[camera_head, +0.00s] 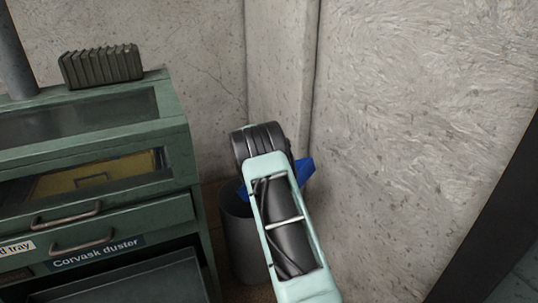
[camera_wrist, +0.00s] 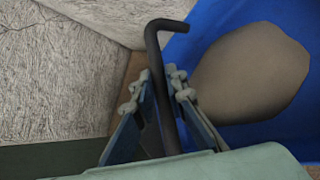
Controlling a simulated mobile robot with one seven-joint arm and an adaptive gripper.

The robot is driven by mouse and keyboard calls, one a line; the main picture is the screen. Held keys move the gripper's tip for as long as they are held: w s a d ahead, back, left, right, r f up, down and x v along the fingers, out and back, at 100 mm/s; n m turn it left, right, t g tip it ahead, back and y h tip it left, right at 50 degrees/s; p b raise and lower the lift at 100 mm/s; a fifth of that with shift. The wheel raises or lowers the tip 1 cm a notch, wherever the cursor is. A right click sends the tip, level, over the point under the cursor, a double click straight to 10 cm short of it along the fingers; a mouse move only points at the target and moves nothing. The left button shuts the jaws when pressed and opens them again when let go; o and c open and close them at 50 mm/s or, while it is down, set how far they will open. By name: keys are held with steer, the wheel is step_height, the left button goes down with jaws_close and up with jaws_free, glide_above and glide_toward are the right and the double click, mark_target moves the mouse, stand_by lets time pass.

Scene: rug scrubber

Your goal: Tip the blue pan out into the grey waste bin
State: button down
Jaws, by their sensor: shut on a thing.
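The blue pan (camera_head: 305,170) shows in the head view on both sides of my arm, above the grey waste bin (camera_head: 238,245) in the wall corner. My arm hides most of the pan and part of the bin's mouth. In the wrist view the blue pan (camera_wrist: 235,22) fills the right side, with a smooth grey-brown mass (camera_wrist: 250,75) against its blue surface. My gripper (camera_wrist: 158,85) is shut on the pan's black bent handle (camera_wrist: 158,55). My fingers are hidden in the head view. I cannot tell the pan's exact tilt.
A green cabinet (camera_head: 155,220) with drawers and a "Corvask duster" label stands just left of the bin. A ribbed dark block (camera_head: 102,67) sits on its top. Bare concrete walls (camera_head: 420,110) close off the back and right.

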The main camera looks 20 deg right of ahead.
steer(key=w, duration=0.1)
steer(key=w+a+f+n+g+h+b, duration=0.1)
steer(key=w+a+g, duration=0.1)
steer(key=w, duration=0.1)
steer(key=shift+a+f, duration=0.25)
steer(key=shift+f, duration=0.05)
steer(key=shift+r+b, duration=0.25)
steer(key=shift+b, duration=0.45)
stand_by(0.3)
